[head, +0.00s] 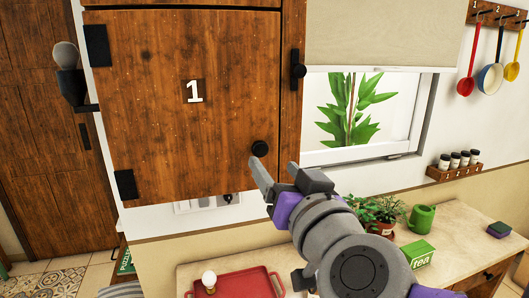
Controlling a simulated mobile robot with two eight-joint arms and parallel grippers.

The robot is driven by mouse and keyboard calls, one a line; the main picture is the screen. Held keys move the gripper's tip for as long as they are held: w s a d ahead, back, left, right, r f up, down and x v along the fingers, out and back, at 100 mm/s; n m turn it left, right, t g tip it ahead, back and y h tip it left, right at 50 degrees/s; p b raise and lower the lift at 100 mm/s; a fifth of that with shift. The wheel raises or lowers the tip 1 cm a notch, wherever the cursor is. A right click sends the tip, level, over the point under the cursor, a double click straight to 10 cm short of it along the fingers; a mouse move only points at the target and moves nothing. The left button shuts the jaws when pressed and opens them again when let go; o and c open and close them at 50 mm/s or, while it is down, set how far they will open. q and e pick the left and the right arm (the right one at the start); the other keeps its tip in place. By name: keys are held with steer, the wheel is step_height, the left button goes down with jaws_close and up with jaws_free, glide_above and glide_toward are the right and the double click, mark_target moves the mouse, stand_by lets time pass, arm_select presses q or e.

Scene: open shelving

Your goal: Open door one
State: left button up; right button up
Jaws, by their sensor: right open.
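A black latch (297,70) is on the frame right of the door. My left gripper is not in view.
Below is a counter (450,240) with a red tray (240,284), a tea box (418,253), a green mug (422,218) and potted plants (375,210). A window (365,110) is right of the cabinet. A wall lamp (68,70) stands close to the cabinet's left side.

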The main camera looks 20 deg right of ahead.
mark_target(261, 150)
steer(key=w+p, duration=0.1)
steer(key=w, duration=0.6)
steer(key=shift+a, duration=0.15)
steer(key=shift+s, duration=0.1)
jaws_close()
stand_by(1.1)
